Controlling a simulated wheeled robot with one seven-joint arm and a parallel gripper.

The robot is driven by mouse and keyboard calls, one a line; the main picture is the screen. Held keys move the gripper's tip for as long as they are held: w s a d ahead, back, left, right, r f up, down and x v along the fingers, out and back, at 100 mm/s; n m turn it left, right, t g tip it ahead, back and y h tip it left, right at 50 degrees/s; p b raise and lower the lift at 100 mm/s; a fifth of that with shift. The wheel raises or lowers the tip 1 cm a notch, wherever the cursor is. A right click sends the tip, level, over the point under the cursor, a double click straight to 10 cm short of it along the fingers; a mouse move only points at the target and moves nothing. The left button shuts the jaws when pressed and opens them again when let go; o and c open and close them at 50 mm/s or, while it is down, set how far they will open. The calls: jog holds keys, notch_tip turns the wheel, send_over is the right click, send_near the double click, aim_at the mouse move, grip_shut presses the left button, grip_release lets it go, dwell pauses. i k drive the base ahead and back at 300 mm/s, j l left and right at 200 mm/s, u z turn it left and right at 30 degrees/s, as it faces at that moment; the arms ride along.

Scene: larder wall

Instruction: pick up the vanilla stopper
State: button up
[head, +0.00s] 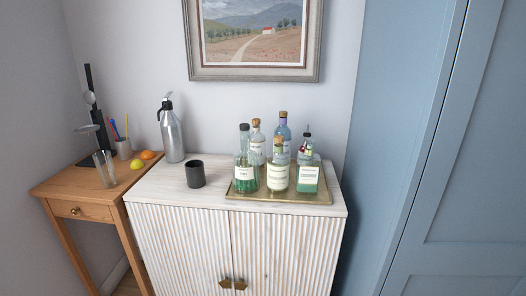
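Several stoppered glass bottles stand close together on a brass tray (243,197) on the white cabinet. The left front bottle (246,172) has a black cap (244,127). The middle front bottle (277,176) has a cork stopper (278,140). Two bottles behind have cork stoppers (256,121) and (283,114). The right front bottle (308,178) holds green liquid, and a dark, thin-tipped top (307,130) rises above it. The labels are too small to read, so I cannot tell which stopper is the vanilla one. My gripper is not in view.
A dark cup (195,174) and a metal flask (171,134) stand left of the tray on the cabinet (160,187). A wooden side table (84,184) holds a glass, a pen cup, a lemon and an orange. A blue door (470,150) stands right.

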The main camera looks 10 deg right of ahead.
aim_at(255, 122)
jog(key=i+j+z, duration=0.15)
jog(key=i+j, duration=0.25)
jog(key=i+j+z, duration=0.1)
jog(key=i+j, duration=0.25)
jog(key=j, duration=0.3)
